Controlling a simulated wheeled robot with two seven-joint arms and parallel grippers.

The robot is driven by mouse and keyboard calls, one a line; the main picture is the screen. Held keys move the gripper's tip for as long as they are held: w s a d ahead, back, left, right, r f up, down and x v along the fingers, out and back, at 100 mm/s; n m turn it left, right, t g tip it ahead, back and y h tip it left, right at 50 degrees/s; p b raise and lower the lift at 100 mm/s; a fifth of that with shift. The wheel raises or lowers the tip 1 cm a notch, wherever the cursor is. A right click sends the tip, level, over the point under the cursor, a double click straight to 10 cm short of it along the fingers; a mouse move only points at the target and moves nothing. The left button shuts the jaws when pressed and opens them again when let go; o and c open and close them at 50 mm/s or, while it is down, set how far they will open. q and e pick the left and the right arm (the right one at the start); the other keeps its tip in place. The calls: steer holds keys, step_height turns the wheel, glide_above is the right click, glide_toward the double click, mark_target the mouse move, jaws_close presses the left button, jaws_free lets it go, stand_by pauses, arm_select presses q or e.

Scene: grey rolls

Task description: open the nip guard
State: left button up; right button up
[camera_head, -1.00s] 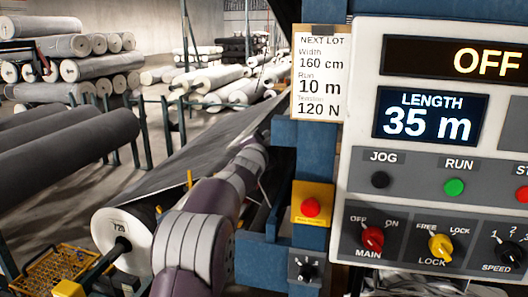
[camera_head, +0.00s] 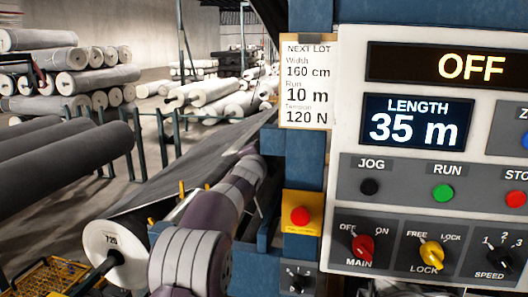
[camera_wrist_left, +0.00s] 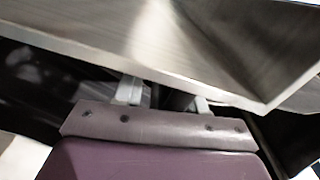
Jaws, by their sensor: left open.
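My left arm reaches from the bottom of the head view toward the machine, and its far end is hidden at the blue frame (camera_head: 305,165). The nip guard cannot be made out in the head view. My right gripper is not in view.
The control panel (camera_head: 345,190) fills the right side, its display reading OFF. A red button on a yellow box (camera_head: 301,215) sits on the blue frame beside my arm. A grey fabric roll (camera_head: 112,250) is at lower left. More rolls (camera_head: 70,145) lie on racks further left.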

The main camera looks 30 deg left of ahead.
arm_select(q)
steer(key=shift+s+b, duration=0.3)
steer(key=shift+s, duration=0.25)
steer(key=b+v, duration=0.3)
steer(key=v, duration=0.8)
steer(key=shift+s+d, duration=0.25)
steer(key=shift+s, duration=0.05)
steer(key=shift+f, duration=0.1)
